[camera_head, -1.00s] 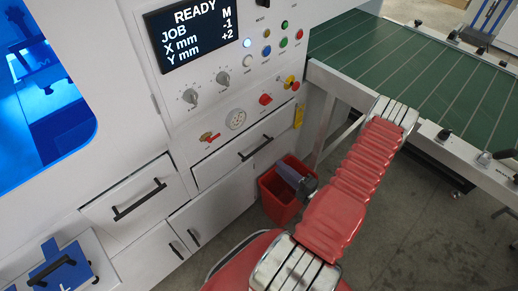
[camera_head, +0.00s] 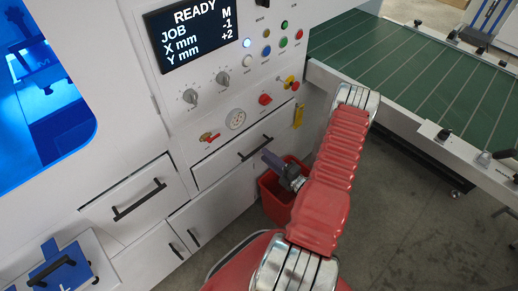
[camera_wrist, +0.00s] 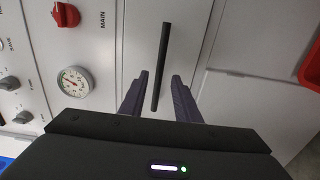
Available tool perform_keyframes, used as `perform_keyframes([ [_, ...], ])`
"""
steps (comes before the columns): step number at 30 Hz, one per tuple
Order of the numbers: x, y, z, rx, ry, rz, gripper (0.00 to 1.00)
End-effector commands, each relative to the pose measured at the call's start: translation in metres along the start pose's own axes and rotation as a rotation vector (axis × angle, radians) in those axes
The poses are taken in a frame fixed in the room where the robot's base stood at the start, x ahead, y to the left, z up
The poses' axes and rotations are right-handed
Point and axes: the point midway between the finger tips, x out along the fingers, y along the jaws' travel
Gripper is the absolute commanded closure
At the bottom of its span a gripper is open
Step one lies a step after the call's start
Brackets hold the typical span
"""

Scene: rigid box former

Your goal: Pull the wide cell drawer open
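A white drawer (camera_head: 217,167) with a black bar handle (camera_head: 246,153) sits under the control panel and is shut. A second shut white drawer (camera_head: 105,208) with a similar handle (camera_head: 138,200) is to its left. I cannot read a label that tells which is the wide cell drawer. My gripper (camera_head: 268,157) is close to the right end of the first drawer's handle. In the wrist view my gripper (camera_wrist: 160,75) is open, and the handle (camera_wrist: 164,45) runs lengthwise between its two dark fingers. No contact shows; the depth gap is unclear.
A red bin (camera_head: 274,203) stands on the floor below my gripper. Knobs, a gauge (camera_head: 236,118) and a red switch (camera_head: 265,99) are just above the drawer. A green-topped conveyor (camera_head: 420,85) is to the right. Lower cabinet doors (camera_head: 205,222) have their own handles.

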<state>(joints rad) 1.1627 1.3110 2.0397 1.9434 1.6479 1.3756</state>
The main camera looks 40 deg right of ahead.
Motion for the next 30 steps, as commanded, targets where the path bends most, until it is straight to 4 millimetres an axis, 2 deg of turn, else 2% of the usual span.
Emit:
perform_keyframes([
  [9, 0.039, 0.0, -0.001, 0.0, 0.004, 0.001, 0.71],
  [15, 0.056, 0.0, -0.001, -0.001, 0.003, 0.001, 0.71],
  [26, 0.059, 0.0, -0.001, 0.001, 0.001, 0.0, 0.71],
  [30, 0.059, 0.0, -0.001, 0.001, 0.001, 0.0, 0.8],
])
